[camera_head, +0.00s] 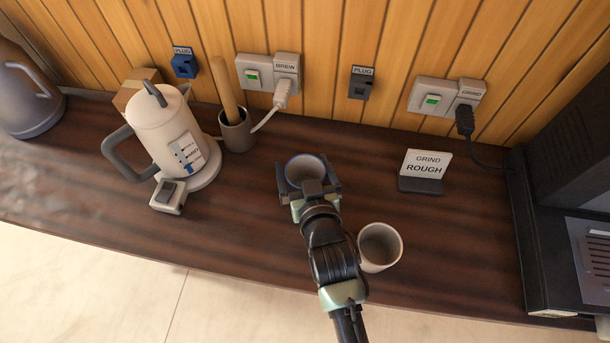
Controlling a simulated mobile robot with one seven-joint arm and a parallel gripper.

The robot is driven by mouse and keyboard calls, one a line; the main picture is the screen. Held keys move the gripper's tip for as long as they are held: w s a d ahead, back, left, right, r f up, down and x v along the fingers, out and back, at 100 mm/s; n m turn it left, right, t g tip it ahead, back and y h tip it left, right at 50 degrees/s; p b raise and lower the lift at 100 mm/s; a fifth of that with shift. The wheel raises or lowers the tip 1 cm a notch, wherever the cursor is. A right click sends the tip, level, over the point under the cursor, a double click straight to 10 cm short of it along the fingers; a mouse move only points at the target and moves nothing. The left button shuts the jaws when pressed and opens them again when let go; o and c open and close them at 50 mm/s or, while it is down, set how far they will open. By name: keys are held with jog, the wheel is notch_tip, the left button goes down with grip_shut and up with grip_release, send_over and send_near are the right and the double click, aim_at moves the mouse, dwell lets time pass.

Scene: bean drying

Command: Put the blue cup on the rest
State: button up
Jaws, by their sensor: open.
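A cup with a blue rim (305,166) stands upright on the dark counter, near the middle of the view. My gripper (309,186) is open, with one finger at the left and one at the right of this cup's near side. The gripper hides the lower near part of the cup, so I cannot tell whether the fingers touch it. No rest is labelled; a slotted metal grate (594,252) on the dark machine at the right edge may be it, but I cannot tell.
A plain pale cup (383,247) stands close to the right of my arm. A white kettle (158,122) and a grey pot with a wooden handle (237,134) stand left. The counter (465,255) is clear between the pale cup and the machine.

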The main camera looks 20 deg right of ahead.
jog(key=shift+w+f, duration=0.2)
jog(key=shift+w, duration=0.2)
jog(key=shift+r, duration=0.1)
jog(key=c, duration=1.3)
